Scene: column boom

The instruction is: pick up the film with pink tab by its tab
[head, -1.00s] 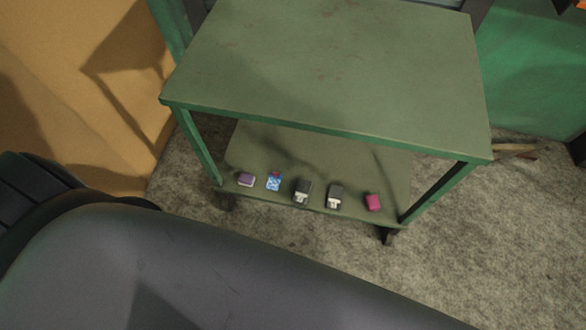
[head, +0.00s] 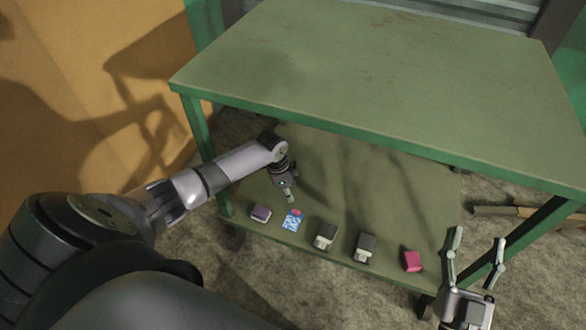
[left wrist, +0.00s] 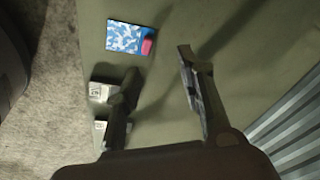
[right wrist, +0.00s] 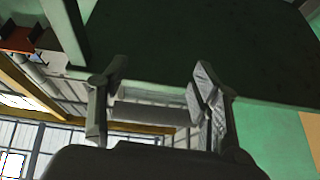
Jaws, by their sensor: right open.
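The film (head: 291,223), blue and white patterned with a pink tab (head: 297,212), lies flat on the cart's lower shelf near its front edge. In the left wrist view the film (left wrist: 123,38) lies beyond the fingertips, with its pink tab (left wrist: 148,46) toward the gap between them. My left gripper (head: 289,196) is over the lower shelf, just behind the film. In its wrist view the jaws (left wrist: 157,65) are open and empty, apart from the film. My right gripper (head: 477,237) is open and empty at the cart's front right; its jaws also show in its wrist view (right wrist: 160,75).
A purple block (head: 261,213) lies left of the film. Two grey-and-white items (head: 326,236) (head: 365,248) and a pink block (head: 412,261) lie to its right.

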